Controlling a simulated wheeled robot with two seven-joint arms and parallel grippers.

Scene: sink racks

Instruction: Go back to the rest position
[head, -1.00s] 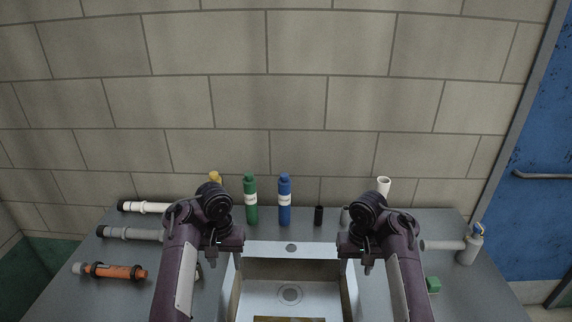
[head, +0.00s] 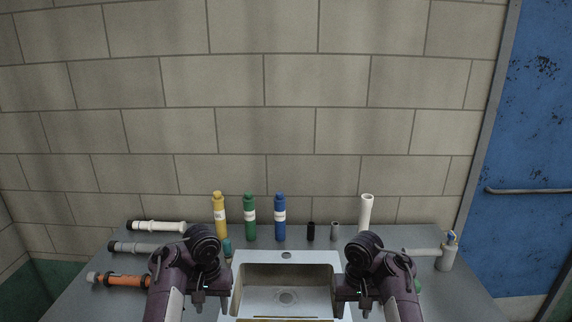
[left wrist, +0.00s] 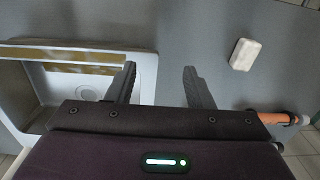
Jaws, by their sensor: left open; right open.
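My left gripper (head: 198,299) hangs over the counter just left of the sink (head: 240,285) in the head view. In the left wrist view its two fingers (left wrist: 161,82) are apart with nothing between them, above bare counter beside the sink. My right gripper (head: 364,300) is at the sink's right edge in the head view, small and partly hidden by its own arm. I see no object held in it. Both arms come up from the bottom of the picture, bent at dark round joints.
Yellow (head: 220,216), green (head: 249,216) and blue (head: 280,216) bottles stand along the back. A white tube (head: 366,213) stands right of them. Several tubes, one orange (head: 120,280), lie at left. A white block (left wrist: 244,54) lies near my left gripper. A blue door (head: 525,150) is at right.

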